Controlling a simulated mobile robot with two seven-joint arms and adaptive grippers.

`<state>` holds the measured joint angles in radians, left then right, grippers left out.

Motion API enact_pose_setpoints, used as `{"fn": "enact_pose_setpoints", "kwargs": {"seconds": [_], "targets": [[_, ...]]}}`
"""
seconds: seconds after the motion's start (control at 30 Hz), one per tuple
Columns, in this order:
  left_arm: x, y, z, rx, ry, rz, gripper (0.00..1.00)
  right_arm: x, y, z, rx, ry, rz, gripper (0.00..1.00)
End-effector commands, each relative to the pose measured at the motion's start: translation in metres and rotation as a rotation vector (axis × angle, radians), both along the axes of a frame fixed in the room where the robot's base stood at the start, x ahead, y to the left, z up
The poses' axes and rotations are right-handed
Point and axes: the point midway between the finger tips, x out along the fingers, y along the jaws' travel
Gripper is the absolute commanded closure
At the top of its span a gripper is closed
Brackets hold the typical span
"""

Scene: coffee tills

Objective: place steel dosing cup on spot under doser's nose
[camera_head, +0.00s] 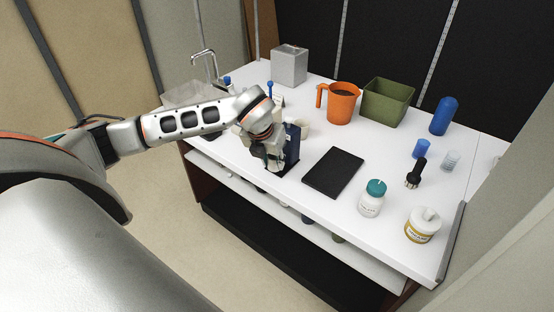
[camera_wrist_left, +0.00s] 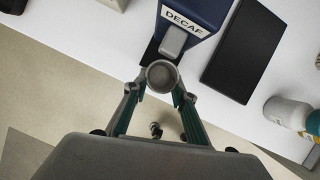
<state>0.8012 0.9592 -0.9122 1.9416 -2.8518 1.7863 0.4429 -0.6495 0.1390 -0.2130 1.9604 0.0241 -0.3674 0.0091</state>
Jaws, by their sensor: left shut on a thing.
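The steel dosing cup (camera_wrist_left: 162,76) is a small round grey cup, seen from above in the left wrist view. My left gripper (camera_wrist_left: 160,88) is shut on it, one finger on each side. The cup is close in front of the navy doser (camera_wrist_left: 197,14), which is labelled DECAF. The doser's grey nose (camera_wrist_left: 173,41) points toward the cup and lies just beyond its rim. A black base (camera_wrist_left: 150,52) shows under the nose; the spot itself is mostly hidden. In the head view my left gripper (camera_head: 274,164) is beside the doser (camera_head: 292,143) and hides the cup. My right gripper is not in view.
A black mat (camera_head: 333,172) lies right of the doser. An orange jug (camera_head: 341,104) and green bin (camera_head: 387,102) stand behind. The counter's front edge is close to the gripper.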

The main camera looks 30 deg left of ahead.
Motion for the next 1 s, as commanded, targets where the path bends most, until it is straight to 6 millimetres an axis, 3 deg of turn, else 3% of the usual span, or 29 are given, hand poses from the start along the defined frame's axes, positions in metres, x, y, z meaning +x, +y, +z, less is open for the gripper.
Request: {"fn": "enact_pose_setpoints", "kwargs": {"seconds": [0.4, 0.8, 0.83, 0.87, 1.0], "targets": [[0.033, 0.006, -0.025, -0.001, 0.001, 0.001, 0.92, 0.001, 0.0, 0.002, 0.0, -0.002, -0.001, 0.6], [0.033, 0.006, -0.029, 0.001, 0.001, 0.0, 0.92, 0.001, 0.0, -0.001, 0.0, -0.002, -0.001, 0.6], [0.033, 0.006, -0.029, 0.001, 0.001, 0.0, 0.69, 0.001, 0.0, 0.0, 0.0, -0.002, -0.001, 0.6], [0.033, 0.006, -0.029, 0.0, 0.001, 0.0, 0.61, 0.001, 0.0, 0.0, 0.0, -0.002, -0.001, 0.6], [0.033, 0.006, -0.028, 0.0, 0.001, 0.0, 0.57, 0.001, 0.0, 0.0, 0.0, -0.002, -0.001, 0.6]]}}
